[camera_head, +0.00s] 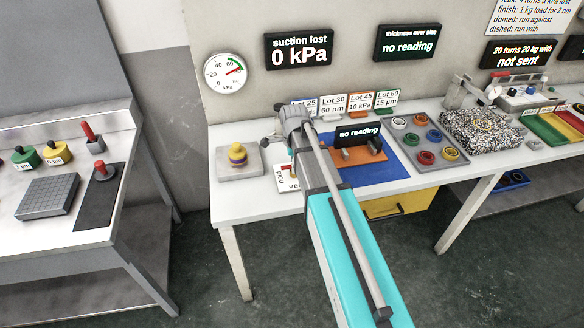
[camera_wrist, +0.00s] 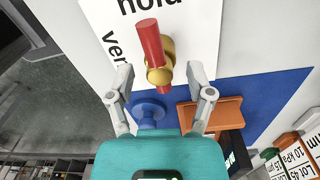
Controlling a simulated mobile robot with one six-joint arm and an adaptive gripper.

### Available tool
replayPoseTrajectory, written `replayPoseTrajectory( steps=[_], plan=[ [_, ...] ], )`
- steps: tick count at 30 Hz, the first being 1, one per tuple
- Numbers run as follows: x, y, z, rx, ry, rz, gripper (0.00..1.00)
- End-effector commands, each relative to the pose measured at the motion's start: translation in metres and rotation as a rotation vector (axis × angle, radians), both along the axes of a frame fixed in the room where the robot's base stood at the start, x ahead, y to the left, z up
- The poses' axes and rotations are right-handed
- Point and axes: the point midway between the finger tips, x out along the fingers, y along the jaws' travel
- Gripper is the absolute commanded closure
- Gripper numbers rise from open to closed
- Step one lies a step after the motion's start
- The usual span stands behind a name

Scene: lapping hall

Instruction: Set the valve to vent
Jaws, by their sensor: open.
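The valve in the wrist view has a red lever (camera_wrist: 148,42) on a brass body (camera_wrist: 161,73). It sits on a white plate (camera_wrist: 195,25) marked "hold" and "vent". The lever's long end points up towards "hold"; the "vent" label is left of it. My gripper (camera_wrist: 160,76) is open, with one finger on each side of the valve; I cannot tell whether they touch it. In the head view my arm partly covers the plate (camera_head: 287,186). The gauge (camera_head: 225,73) is on the wall, beside a display (camera_head: 298,48) reading "suction lost 0 kPa".
A yellow-topped piece (camera_head: 237,155) stands on a grey block left of the plate. A blue mat (camera_head: 392,172) with an orange fixture (camera_head: 352,157) lies to the right. Lot cards line the back. A grey bench (camera_head: 60,235) stands at the left, across a floor gap.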

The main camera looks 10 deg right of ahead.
Motion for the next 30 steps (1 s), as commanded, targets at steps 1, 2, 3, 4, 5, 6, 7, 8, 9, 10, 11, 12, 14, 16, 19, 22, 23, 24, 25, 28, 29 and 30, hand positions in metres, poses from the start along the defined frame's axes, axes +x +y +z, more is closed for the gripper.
replayPoseTrajectory(
  steps=[1,2,3,4,5,6,7,8,9,10,11,12,14,16,19,22,23,24,25,28,29,30],
  plan=[
    [0.0000,0.0001,-0.0020,0.000,0.000,0.000,0.32],
    [0.0000,0.0002,-0.0022,0.000,0.000,0.000,0.32],
    [0.0000,0.0002,-0.0023,0.000,0.000,0.000,0.32],
    [0.0000,0.0002,-0.0023,0.000,0.000,0.000,0.32],
    [-0.0001,0.0003,-0.0023,0.000,0.000,0.000,0.32],
    [-0.0001,0.0003,-0.0022,0.000,0.000,0.000,0.32],
    [-0.0001,0.0004,-0.0021,0.000,0.000,0.001,0.32],
    [-0.0001,0.0004,-0.0020,0.000,0.000,0.001,0.32],
    [-0.0001,0.0004,-0.0020,0.000,0.000,0.001,0.32],
    [-0.0001,0.0005,-0.0020,0.000,0.000,0.001,0.32],
    [-0.0001,0.0005,-0.0020,0.000,0.000,0.001,0.32],
    [-0.0001,0.0005,-0.0020,0.000,0.000,0.001,0.32],
    [0.0000,0.0006,-0.0020,0.000,0.000,0.001,0.43],
    [0.0000,0.0007,-0.0020,0.000,0.000,0.001,0.56],
    [0.0000,0.0008,-0.0020,0.000,0.000,0.001,0.75],
    [0.0000,0.0009,-0.0020,0.000,0.000,0.001,0.93],
    [0.0000,0.0009,-0.0020,0.000,0.000,0.001,0.99],
    [0.0000,0.0010,-0.0020,0.000,0.000,0.001,1.00],
    [0.0000,0.0010,-0.0020,0.000,0.000,0.001,1.00],
    [0.0000,0.0046,-0.0020,0.001,0.000,0.002,1.00],
    [0.0000,0.0038,-0.0020,0.001,0.000,0.003,1.00],
    [-0.0001,0.0030,-0.0020,0.001,0.000,0.006,1.00]
  ],
)
